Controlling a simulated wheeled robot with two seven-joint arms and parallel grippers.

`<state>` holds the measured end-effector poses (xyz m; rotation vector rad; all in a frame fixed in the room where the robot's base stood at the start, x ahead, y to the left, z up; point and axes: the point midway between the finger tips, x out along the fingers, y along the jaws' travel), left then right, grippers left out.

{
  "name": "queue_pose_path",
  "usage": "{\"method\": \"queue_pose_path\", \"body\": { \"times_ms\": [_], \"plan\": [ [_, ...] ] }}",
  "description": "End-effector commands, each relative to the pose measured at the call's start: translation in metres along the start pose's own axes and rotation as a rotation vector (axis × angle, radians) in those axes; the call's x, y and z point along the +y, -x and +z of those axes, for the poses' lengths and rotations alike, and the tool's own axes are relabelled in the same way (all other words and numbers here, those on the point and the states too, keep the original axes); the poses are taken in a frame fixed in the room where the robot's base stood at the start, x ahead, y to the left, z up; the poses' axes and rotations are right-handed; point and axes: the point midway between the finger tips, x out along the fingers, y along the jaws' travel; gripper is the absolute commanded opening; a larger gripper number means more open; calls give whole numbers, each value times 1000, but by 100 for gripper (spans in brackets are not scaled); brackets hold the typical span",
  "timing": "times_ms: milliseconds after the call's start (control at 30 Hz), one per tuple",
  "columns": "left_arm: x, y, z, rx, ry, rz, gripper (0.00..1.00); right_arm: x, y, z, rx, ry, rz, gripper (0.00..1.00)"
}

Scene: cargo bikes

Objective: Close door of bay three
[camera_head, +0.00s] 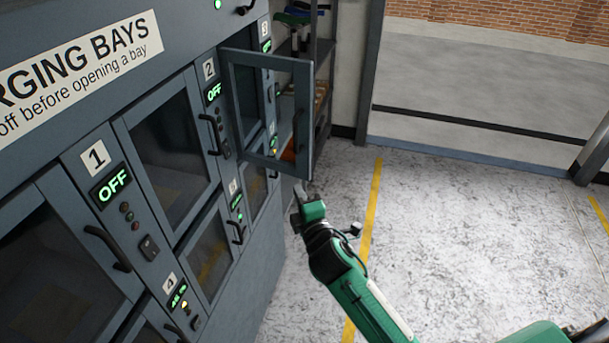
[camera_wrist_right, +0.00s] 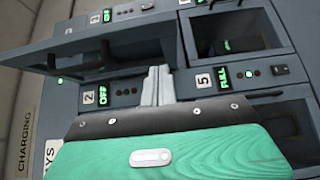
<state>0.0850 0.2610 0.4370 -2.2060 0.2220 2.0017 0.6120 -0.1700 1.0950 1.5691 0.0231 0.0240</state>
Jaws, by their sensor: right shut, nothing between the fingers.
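The door of bay three (camera_head: 307,100), a grey frame with a window and a dark handle, stands swung out from the cabinet, hinged on its left side by the bay two panel. In the right wrist view the open door (camera_wrist_right: 115,42) crosses the upper left. My right gripper (camera_head: 299,190) is shut and empty, below the door's lower outer corner in the head view; I cannot tell whether it touches. Its fingers (camera_wrist_right: 158,85) point at the cabinet in the wrist view. The bay three opening is partly hidden behind the door. My left gripper is not in view.
The cabinet (camera_head: 255,285) fills the left, with the other visible doors shut. Bay panels one (camera_head: 96,158) and two (camera_head: 209,69) read OFF. A shelf rack (camera_head: 322,70) stands behind the open door. The floor to the right is clear, with a yellow line (camera_head: 371,205).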

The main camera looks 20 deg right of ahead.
Motion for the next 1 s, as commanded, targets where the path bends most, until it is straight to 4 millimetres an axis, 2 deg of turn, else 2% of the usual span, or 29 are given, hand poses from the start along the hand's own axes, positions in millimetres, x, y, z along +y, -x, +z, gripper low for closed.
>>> {"method": "queue_pose_path", "body": {
  "times_ms": [100, 333, 1000],
  "plan": [
    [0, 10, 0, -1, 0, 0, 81, 3, -22, 0, -1, -2, 0, 0],
    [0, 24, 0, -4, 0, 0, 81, 2, -43, 23, 0, 1, -2, 0],
    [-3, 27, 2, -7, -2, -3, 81, 0, -49, 32, 13, 0, -1, 0]
  ]
}}
